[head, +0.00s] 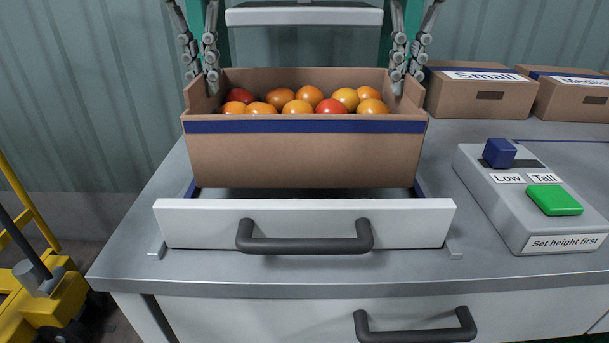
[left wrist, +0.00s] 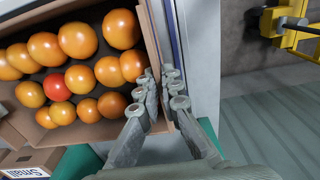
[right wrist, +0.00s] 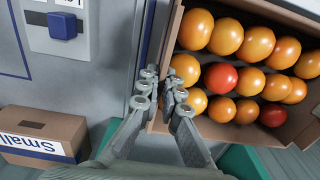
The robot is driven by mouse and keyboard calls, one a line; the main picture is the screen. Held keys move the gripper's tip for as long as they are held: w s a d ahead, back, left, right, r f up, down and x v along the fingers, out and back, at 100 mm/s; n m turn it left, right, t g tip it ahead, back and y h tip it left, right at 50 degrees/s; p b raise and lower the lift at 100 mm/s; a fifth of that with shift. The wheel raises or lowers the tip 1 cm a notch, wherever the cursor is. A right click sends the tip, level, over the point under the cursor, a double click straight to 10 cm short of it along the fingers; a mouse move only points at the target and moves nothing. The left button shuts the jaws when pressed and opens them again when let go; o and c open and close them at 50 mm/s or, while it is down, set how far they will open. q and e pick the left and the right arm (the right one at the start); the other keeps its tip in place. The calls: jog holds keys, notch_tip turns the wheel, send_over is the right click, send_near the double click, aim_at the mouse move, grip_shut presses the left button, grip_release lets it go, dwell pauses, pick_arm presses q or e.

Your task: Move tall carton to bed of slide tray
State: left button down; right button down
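The tall carton (head: 306,158) is brown cardboard with a blue band and is full of orange and red tomatoes. It is upright and level above the slide tray (head: 190,222), just behind the tray's white front panel. The tray is pulled out, and I cannot tell whether the carton's base touches its bed. My left gripper (head: 203,84) is shut on the carton's left end wall, one finger inside and one outside; the left wrist view shows this wall (left wrist: 155,40). My right gripper (head: 406,84) grips the right end wall the same way, also seen in the right wrist view (right wrist: 170,50).
A grey control box (head: 520,205) with a blue knob (head: 499,153) near "Low" and a green button (head: 554,200) stands at the right. Cartons labelled "Small" (head: 481,98) and another (head: 575,100) stand behind it. A yellow trolley (head: 45,300) is at the lower left.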

aim_at(208, 102)
pick_arm(q)
jog(key=shift+a+f, duration=0.15)
pick_arm(e)
jog(key=shift+d+f, duration=0.15)
jog(key=shift+f, duration=0.05)
